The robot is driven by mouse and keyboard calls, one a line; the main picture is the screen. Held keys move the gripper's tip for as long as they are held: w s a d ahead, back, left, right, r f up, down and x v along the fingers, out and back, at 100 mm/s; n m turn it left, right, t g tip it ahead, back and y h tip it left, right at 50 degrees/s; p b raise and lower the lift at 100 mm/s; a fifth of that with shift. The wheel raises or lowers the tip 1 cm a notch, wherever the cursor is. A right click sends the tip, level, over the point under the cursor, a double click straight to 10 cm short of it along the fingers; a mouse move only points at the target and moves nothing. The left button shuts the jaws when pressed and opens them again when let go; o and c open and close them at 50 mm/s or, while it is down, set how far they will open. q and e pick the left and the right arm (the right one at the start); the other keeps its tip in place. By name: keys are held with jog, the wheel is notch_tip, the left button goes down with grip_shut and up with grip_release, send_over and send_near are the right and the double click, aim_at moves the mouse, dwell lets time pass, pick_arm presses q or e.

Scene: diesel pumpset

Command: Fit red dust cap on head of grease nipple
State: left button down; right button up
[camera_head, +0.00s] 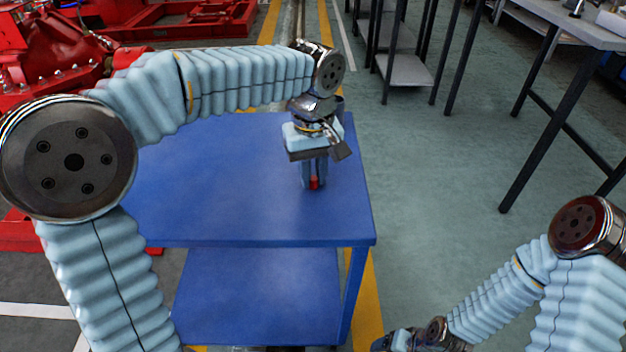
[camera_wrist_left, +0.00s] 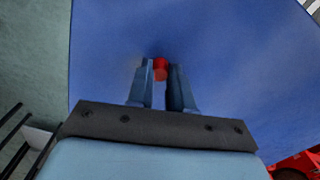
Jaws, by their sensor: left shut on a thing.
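The red dust cap (camera_head: 314,183) is between the fingertips of my left gripper (camera_head: 313,180), which is shut on it. In the head view the gripper points down over the right part of the blue table. In the left wrist view the red cap (camera_wrist_left: 160,68) shows between the two fingers of the left gripper (camera_wrist_left: 160,72), against blue table surface. I cannot tell whether the cap touches the tabletop. No grease nipple can be made out in either view. My right arm is at the lower right of the head view; its fingers cannot be made out.
The blue table (camera_head: 230,210) has a bare top and a lower shelf (camera_head: 260,295). Red machinery (camera_head: 60,60) stands at the upper left. A grey workbench (camera_head: 570,20) with dark legs stands at the upper right. Open green floor (camera_head: 430,180) lies right of the table.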

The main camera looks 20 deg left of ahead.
aim_at(312, 178)
pick_arm(q)
jog(key=shift+r, duration=0.5)
notch_tip(312, 178, up, 3)
jog(key=shift+a+f+p, duration=0.1)
jog(key=shift+p, duration=0.2)
jog(key=s+a+r, duration=0.7)
jog(key=a+r, duration=0.2)
jog(key=a, duration=0.2)
jog(key=shift+s+a+r, duration=0.15)
jog(key=shift+a, duration=0.25)
